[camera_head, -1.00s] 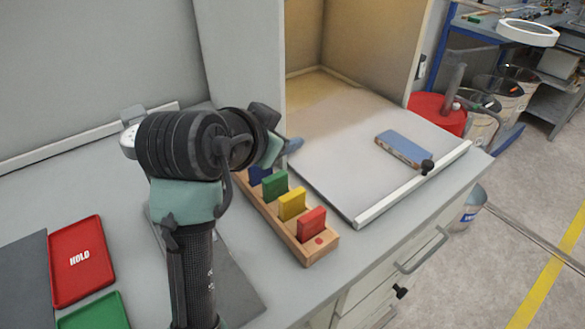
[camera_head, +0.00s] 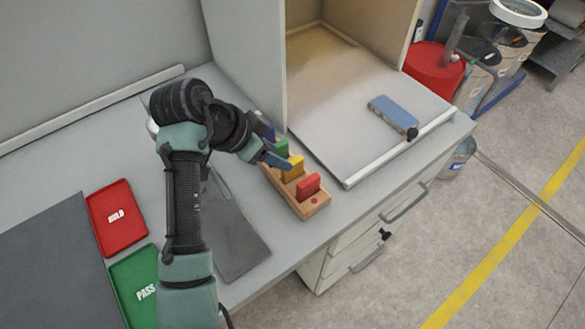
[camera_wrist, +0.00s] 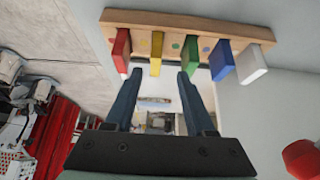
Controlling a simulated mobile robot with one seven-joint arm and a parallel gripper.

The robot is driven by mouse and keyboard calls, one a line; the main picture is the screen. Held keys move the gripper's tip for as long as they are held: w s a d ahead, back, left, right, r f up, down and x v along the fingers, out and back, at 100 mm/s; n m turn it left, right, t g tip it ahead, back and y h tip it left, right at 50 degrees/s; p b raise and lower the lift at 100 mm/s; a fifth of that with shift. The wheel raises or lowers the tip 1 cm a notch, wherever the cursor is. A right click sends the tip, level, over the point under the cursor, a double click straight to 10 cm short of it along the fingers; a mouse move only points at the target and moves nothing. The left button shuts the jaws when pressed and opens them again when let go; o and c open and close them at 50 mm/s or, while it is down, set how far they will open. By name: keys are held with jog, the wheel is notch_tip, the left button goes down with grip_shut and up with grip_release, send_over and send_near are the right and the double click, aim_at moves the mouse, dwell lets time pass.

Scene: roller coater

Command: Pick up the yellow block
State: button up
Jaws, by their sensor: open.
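The yellow block (camera_head: 293,170) stands upright in a wooden rack (camera_head: 312,207) on the bench, between the red block (camera_head: 308,185) and the green block (camera_head: 281,148). In the wrist view, the yellow block (camera_wrist: 156,50) shows between the lines of my two fingers, just beyond their tips. My gripper (camera_wrist: 159,75) is open and empty. Its right finger points close to the green block (camera_wrist: 190,52), and its left finger lies near the red block (camera_wrist: 121,48). In the head view, my gripper (camera_head: 280,163) is beside the rack and partly covers the blocks.
Blue (camera_wrist: 221,60) and white (camera_wrist: 251,64) blocks stand farther along the rack. A red tray (camera_head: 117,217) and a green tray (camera_head: 138,285) lie at left. The bench's front edge is close.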

aim_at(292, 162)
jog(key=shift+s+d+p+x, duration=0.15)
jog(key=shift+p+x, duration=0.15)
jog(key=shift+x, duration=1.25)
jog(key=shift+s+d+p+x, duration=0.15)
jog(key=shift+p+x, duration=0.15)
jog(key=shift+x, duration=1.25)
jog(key=shift+w+r, duration=0.1)
jog(key=shift+r, duration=0.05)
grip_shut()
